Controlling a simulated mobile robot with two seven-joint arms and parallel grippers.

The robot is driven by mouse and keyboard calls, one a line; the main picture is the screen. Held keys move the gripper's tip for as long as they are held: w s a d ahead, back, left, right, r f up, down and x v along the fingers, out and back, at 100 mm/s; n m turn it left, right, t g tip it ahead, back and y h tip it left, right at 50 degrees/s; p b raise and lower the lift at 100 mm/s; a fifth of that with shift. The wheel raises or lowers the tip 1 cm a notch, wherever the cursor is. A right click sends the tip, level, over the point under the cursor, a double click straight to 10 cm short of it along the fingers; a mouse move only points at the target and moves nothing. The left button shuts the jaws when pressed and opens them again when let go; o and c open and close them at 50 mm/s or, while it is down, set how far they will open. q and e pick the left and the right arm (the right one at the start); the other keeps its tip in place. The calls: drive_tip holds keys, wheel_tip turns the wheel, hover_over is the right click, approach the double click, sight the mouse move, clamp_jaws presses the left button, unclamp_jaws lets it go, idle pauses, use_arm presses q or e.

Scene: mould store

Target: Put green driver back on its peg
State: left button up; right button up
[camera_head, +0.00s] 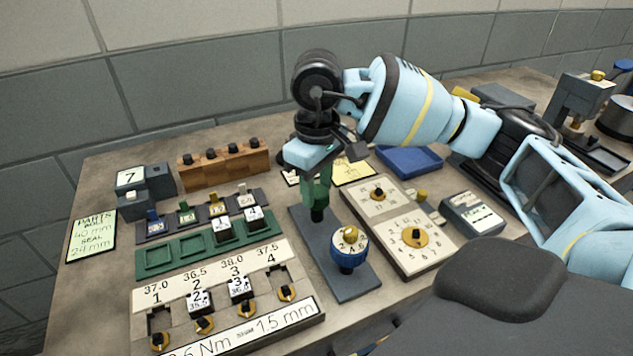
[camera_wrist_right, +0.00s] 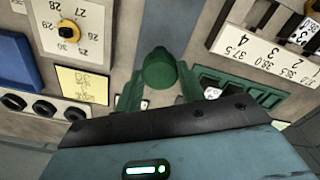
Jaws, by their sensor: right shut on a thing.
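The green driver (camera_head: 317,213) is upright in my right gripper (camera_head: 318,192), over the back part of a grey base plate (camera_head: 343,284). The fingers cover much of it, and I cannot tell whether its lower end touches the plate or a peg. In the right wrist view the driver's round green end (camera_wrist_right: 160,70) shows between the fingertips (camera_wrist_right: 158,88). A blue driver-like piece with a cream dial top (camera_head: 349,250) stands on the front part of the same plate. No bare peg shows on the plate. My left gripper is out of view.
A panel with yellow knobs (camera_head: 398,258) lies right of the plate. A green tray (camera_head: 160,259) and a numbered holder (camera_head: 145,297) lie left. A wooden block with black knobs (camera_head: 225,172) stands behind, a blue tray (camera_head: 408,160) back right.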

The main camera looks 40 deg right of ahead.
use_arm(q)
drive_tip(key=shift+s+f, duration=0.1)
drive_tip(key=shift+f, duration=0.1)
use_arm(e)
drive_tip(key=shift+f, duration=0.3)
drive_tip(key=o, duration=1.6)
drive_tip(key=shift+r+p, duration=0.95)
drive_tip(key=shift+r, duration=1.4)
drive_tip(key=shift+r+p, duration=0.6)
drive_tip(key=shift+r, duration=0.9)
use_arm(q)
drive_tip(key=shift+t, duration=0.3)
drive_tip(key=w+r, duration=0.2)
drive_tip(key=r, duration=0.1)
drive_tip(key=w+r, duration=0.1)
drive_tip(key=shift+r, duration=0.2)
use_arm(e)
drive_tip(key=shift+f, duration=0.1)
